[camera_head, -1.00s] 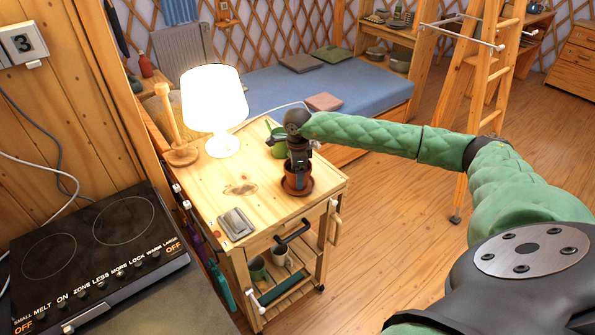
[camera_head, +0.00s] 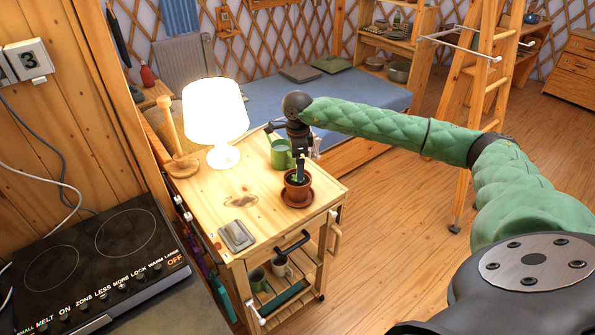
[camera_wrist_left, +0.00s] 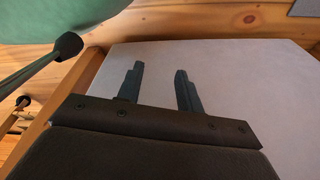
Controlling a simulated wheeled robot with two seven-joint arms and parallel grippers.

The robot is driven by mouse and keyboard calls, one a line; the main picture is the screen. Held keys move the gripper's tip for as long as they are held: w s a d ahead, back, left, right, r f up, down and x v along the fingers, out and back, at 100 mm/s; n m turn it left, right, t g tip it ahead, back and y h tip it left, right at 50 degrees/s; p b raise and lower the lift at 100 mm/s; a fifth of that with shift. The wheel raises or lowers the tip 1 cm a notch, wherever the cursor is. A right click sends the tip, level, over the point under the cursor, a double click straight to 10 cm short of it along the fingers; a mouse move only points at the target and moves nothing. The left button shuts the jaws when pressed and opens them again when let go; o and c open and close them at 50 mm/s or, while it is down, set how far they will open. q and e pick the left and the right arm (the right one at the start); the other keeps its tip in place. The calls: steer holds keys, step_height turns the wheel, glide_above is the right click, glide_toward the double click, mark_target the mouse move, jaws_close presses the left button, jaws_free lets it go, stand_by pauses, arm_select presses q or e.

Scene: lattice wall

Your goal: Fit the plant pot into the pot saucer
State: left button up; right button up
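Mugs sit on the shelf below. A black hob (camera_head: 95,255) is at the left.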

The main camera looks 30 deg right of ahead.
arm_select(q)
steer(key=shift+s+a+f, duration=0.2)
steer(key=shift+s+a, duration=0.05)
steer(key=shift+s, duration=0.2)
arm_select(e)
steer(key=shift+r, duration=1.35)
arm_select(q)
steer(key=shift+w, duration=0.1)
